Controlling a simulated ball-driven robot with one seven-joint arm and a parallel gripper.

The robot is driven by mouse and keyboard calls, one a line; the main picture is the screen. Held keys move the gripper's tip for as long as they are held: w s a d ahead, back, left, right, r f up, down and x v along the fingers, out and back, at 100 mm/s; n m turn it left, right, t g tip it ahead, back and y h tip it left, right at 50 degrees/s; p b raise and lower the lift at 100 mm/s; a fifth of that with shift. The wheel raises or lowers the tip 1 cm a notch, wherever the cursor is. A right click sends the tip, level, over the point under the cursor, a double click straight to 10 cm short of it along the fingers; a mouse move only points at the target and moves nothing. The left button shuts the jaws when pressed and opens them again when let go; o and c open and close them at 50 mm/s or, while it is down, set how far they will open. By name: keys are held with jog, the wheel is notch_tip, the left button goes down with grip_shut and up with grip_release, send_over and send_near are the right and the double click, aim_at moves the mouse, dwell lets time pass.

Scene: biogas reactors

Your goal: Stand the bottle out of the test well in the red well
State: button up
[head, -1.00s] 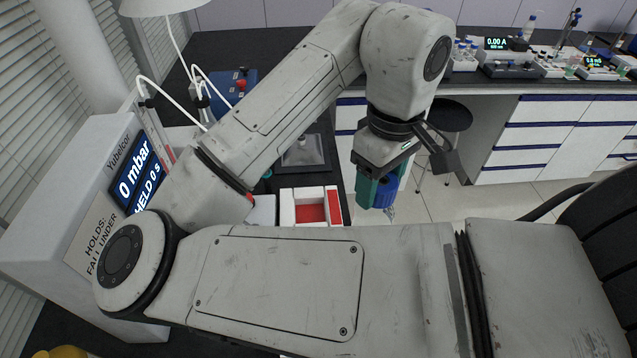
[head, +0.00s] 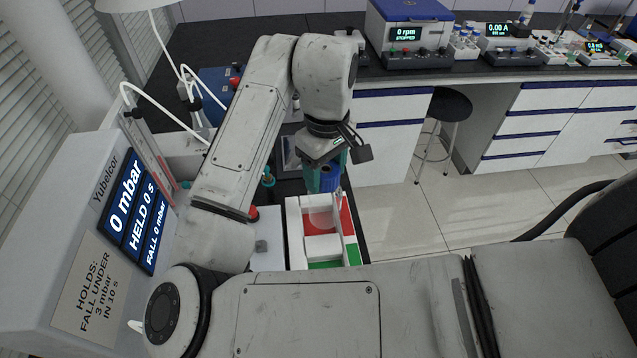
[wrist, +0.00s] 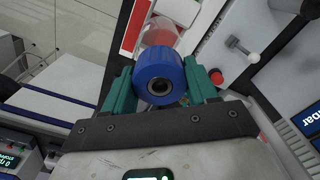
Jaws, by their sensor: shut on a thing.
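My gripper (head: 328,182) is shut on the blue cap (head: 331,177) of a clear bottle. In the wrist view the green fingers grip the cap (wrist: 160,80) from both sides, and the see-through body (wrist: 168,38) shows beyond it. The bottle hangs cap up, roughly upright, at the far end of a white rack (head: 293,232). The red well (head: 347,216) is in the rack's far part, with red showing through the bottle's body. I cannot tell whether the bottle's base is inside the well or above it. A green well (head: 325,265) is at the near end. I cannot make out the test well.
A tester with a blue display (head: 138,200) stands left of the rack. A small teal-capped bottle (head: 268,178) stands just left of the rack's far end. My arm hides part of the bench. Open floor (head: 440,220) lies to the right.

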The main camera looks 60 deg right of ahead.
jog(key=shift+w+d+f, duration=0.1)
jog(key=shift+w+f, duration=0.35)
jog(key=shift+f, duration=0.05)
jog(key=f, duration=0.3)
jog(key=shift+w, duration=0.35)
grip_shut()
jog(key=shift+f, duration=0.65)
jog(key=o, duration=1.6)
grip_release()
jog(key=shift+c, duration=0.2)
notch_tip(320, 180, up, 12)
jog(key=shift+r+p, duration=0.2)
jog(key=shift+p, duration=0.1)
jog(key=shift+d, duration=0.1)
